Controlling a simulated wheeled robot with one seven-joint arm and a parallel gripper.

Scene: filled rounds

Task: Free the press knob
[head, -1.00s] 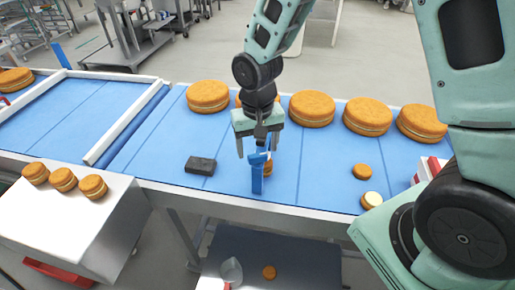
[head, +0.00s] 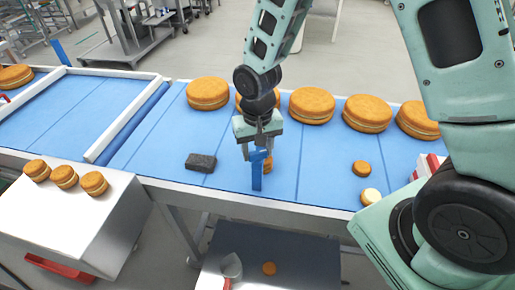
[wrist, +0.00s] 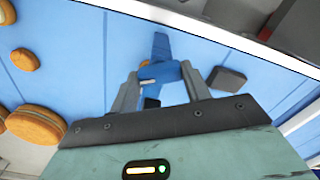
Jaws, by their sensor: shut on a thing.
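My gripper (head: 259,152) is over the near part of the blue belt, its fingers pointing down. It is shut on the top of an upright blue piece (head: 256,176). In the wrist view this blue piece (wrist: 164,72) lies between the two fingertips (wrist: 161,84), with a narrow blue part reaching away from me and a small pale mark. I cannot tell whether it is the press knob or a part fixed to it. A small dark shape shows under it in the wrist view. A small round cake behind it is mostly hidden in the head view.
A dark block (head: 201,162) lies on the belt (head: 225,178) left of my gripper. Large round cakes (head: 311,105) line the far side. Two small cakes (head: 361,168) are at the right. A white box (head: 75,215) with small cakes stands front left.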

